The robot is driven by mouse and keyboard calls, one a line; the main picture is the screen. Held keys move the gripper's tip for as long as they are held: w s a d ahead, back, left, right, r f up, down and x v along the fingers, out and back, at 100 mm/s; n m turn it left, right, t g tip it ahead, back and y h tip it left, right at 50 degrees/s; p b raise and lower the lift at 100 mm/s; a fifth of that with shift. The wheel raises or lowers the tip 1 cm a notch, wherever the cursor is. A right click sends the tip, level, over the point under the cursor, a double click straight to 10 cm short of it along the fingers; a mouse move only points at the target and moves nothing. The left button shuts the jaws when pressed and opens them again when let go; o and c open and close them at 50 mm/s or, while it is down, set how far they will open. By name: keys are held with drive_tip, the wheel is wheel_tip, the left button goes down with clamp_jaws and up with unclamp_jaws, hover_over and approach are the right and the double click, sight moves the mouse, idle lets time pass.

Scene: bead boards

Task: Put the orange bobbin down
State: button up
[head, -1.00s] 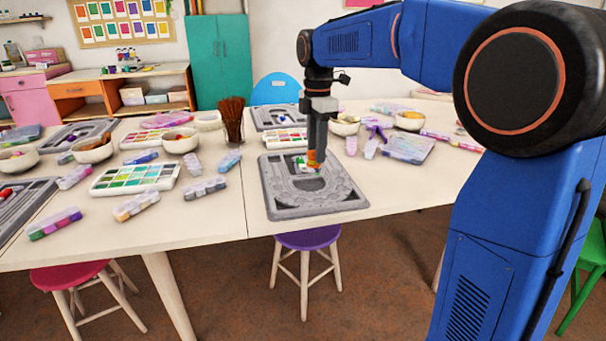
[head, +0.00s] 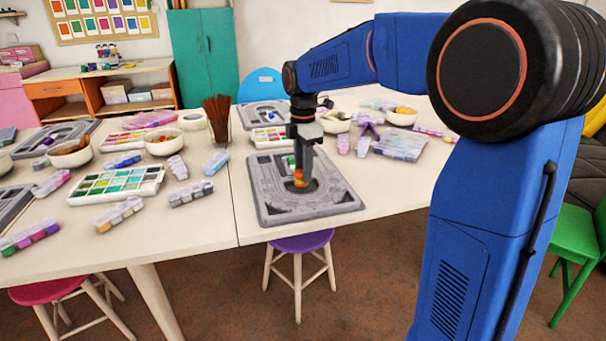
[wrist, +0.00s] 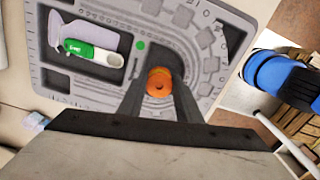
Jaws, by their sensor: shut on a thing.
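The orange bobbin (wrist: 159,83) is held between the two dark fingers of my gripper (wrist: 160,90) in the wrist view. In the head view the bobbin (head: 300,178) shows at the fingertips of my gripper (head: 300,170), over the grey bead board (head: 262,208). I cannot tell whether the bobbin touches the board. In the wrist view the bead board (wrist: 205,35) has curved grooves and several compartments. A green and white item (wrist: 92,52) and a pale translucent piece lie in one compartment, to the left of the bobbin.
A brush cup (head: 218,130), a paint palette (head: 118,184) and several bead boxes stand left of the board. Bowls and a clear case (head: 400,145) are at its right and back. A purple stool (head: 300,243) is below the table's front edge.

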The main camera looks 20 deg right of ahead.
drive_tip(key=shift+f, duration=0.9)
drive_tip(key=shift+f, duration=0.1)
drive_tip(key=o, duration=1)
wheel_tip(320, 180, up, 12)
drive_tip(key=s+d+m+t, duration=0.15)
drive_tip(key=s+m, duration=0.25)
drive_tip(key=s, duration=0.5)
drive_tip(key=s+d+f+m+t, duration=0.1)
drive_tip(key=s+f+m, duration=0.4)
drive_tip(key=s, duration=0.3)
drive_tip(key=s+d+f+m+t, duration=0.1)
drive_tip(key=s+d+f+m, duration=0.1)
drive_tip(key=s+f+m, duration=0.3)
drive_tip(key=s+d+f+m+t, duration=0.1)
drive_tip(key=s+f+m, duration=0.4)
drive_tip(key=s, duration=0.6)
drive_tip(key=shift+s+d+f+m, duration=0.15)
drive_tip(key=shift+d+m, duration=0.1)
drive_tip(key=shift+d, duration=0.1)
drive_tip(key=shift+s+d+f+m, duration=0.1)
drive_tip(key=shift+s+d+m, duration=0.05)
drive_tip(key=shift+d+m, duration=0.15)
